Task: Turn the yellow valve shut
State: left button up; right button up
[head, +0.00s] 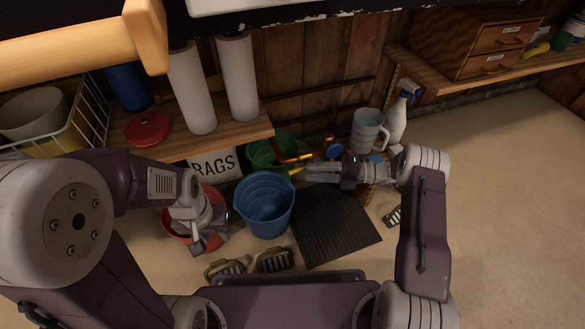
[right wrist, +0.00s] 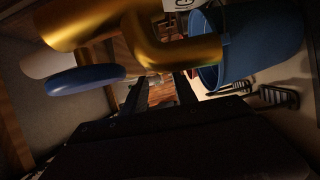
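A small yellow piece (head: 296,171), which looks like the valve's handle, shows at the tips of my right gripper (head: 308,173), beside a copper-orange pipe (head: 292,158). I cannot tell whether they touch. In the right wrist view, my right gripper (right wrist: 162,88) has its two dark fingers apart, with nothing clearly between them. A gold-coloured bent pipe (right wrist: 180,50) fills the space just above the fingers; the yellow handle is not clear there. A blue round handle (head: 333,151) also shows in the right wrist view (right wrist: 85,80). My left gripper (head: 198,240) hangs over a red bucket (head: 176,226); its fingers are unclear.
A blue bucket (head: 264,205) stands just below the right gripper, with a green bucket (head: 268,154) behind it. A dark mat (head: 335,228) and brushes (head: 275,260) lie on the floor. A spray bottle (head: 397,118) and pale cups (head: 367,130) stand to the right.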

aim_at(293, 171)
jog(key=a, duration=0.6)
jog(key=shift+w+a+f, duration=0.1)
jog(key=shift+w+a, duration=0.15)
jog(key=shift+a, duration=0.1)
jog(key=shift+c, duration=0.3)
grip_shut()
dwell(0.7)
